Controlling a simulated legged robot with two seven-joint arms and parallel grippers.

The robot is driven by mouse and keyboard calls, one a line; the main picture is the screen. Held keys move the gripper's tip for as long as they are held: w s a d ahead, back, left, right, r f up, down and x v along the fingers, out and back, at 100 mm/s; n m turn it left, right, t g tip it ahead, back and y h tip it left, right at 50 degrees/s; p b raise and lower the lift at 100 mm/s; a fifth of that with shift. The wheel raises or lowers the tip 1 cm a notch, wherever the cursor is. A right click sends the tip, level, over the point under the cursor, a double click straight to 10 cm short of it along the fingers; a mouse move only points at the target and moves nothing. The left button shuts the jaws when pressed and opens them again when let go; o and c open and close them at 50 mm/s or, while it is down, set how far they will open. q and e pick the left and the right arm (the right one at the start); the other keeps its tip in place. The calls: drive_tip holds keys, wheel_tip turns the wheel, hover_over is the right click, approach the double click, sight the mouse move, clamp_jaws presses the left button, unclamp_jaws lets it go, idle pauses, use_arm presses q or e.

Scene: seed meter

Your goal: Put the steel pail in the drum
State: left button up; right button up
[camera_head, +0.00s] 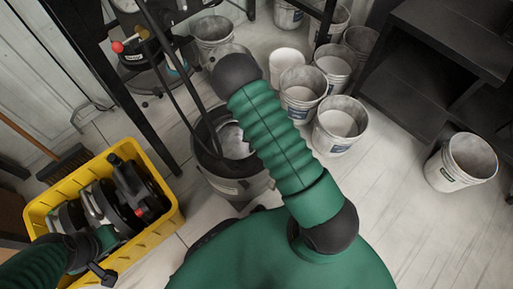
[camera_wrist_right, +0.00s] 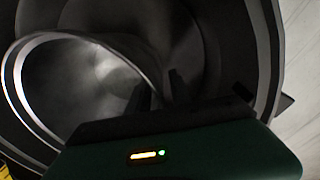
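The dark grey drum (camera_head: 238,188) stands on the floor at centre in the head view, partly hidden by my right arm. The steel pail (camera_head: 233,139) shows as a shiny piece inside the drum's mouth. In the right wrist view the pail (camera_wrist_right: 95,40) sits tilted within the drum's wall (camera_wrist_right: 235,50). My right gripper (camera_wrist_right: 160,92) has one finger inside the pail's rim and one outside, apparently with a gap around the rim; it is hidden in the head view. My left gripper (camera_head: 103,272) is over the yellow crate's near side; its finger opening is unclear.
The yellow crate (camera_head: 170,222) at left holds dark parts with discs. Several white buckets (camera_head: 341,124) stand behind and right of the drum. A lone bucket (camera_head: 461,162) stands at far right by a black shelf (camera_head: 425,75). Floor at right front is clear.

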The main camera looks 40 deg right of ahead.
drive_tip(key=shift+n, duration=0.4)
drive_tip(key=r+p, duration=0.2)
drive_tip(key=r, duration=0.2)
drive_tip(key=r+p, duration=0.3)
drive_tip(key=r, duration=0.1)
drive_tip(key=r+p, duration=0.2)
drive_tip(key=r, duration=0.2)
drive_tip(key=shift+s+d+r+p, duration=0.1)
drive_tip(key=shift+s+r+p, duration=0.25)
drive_tip(key=shift+r, duration=0.05)
drive_tip(key=s+a+r+m+t, duration=0.1)
drive_tip(key=s+a+r+m, duration=0.2)
drive_tip(key=a+r+m, duration=0.3)
drive_tip(key=s+a+r+m+t, duration=0.1)
drive_tip(key=s+a+r+m, duration=0.2)
drive_tip(key=a+r+m, duration=0.4)
wheel_tip(320, 180, up, 6)
drive_tip(key=m, duration=1.4)
drive_tip(key=shift+s+h, duration=0.15)
drive_tip(key=shift+h, duration=0.15)
